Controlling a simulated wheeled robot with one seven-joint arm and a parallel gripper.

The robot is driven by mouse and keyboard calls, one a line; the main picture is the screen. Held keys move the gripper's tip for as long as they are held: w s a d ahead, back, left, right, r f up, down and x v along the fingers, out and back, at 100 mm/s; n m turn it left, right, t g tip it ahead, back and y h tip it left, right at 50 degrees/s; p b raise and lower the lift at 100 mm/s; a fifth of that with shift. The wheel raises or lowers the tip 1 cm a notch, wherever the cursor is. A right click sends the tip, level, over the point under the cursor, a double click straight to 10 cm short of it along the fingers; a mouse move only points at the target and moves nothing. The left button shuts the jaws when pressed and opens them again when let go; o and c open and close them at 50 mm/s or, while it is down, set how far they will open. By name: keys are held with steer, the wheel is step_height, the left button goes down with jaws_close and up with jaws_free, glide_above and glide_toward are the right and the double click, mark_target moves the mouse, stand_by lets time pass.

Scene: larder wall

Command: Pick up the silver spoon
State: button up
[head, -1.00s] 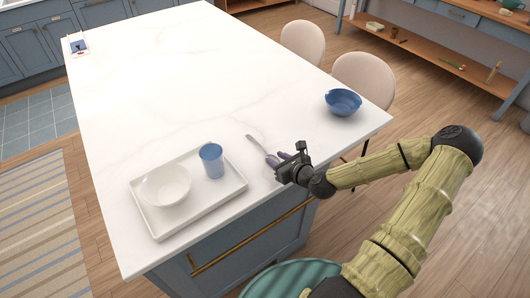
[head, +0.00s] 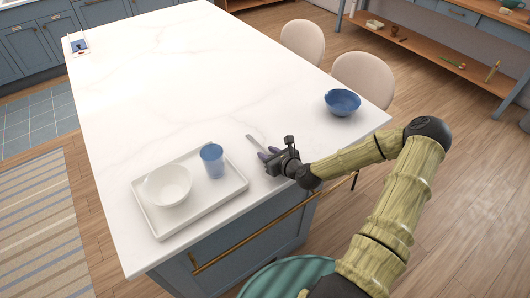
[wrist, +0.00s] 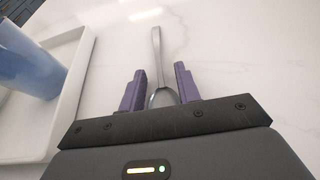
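The silver spoon (head: 253,141) lies on the white countertop to the right of the tray, its handle pointing away from me. My gripper (head: 266,156) is low over the near end of the spoon and hides its bowl in the head view. In the wrist view the spoon (wrist: 157,55) runs up from between my two purple fingers (wrist: 160,80). The fingers are apart, one on each side of the spoon's bowl end, with a gap showing on both sides. I cannot tell how far the fingertips are above the counter.
A white tray (head: 153,225) with a white bowl (head: 167,185) and a blue cup (head: 212,160) stands close on the left. A blue bowl (head: 342,102) stands to the right near the counter's edge.

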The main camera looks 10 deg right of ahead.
jaws_close()
steer(key=shift+r, duration=0.1)
step_height(320, 180, up, 10)
steer(key=shift+b, duration=0.35)
stand_by(0.4)
steer(key=shift+w, duration=0.1)
stand_by(0.4)
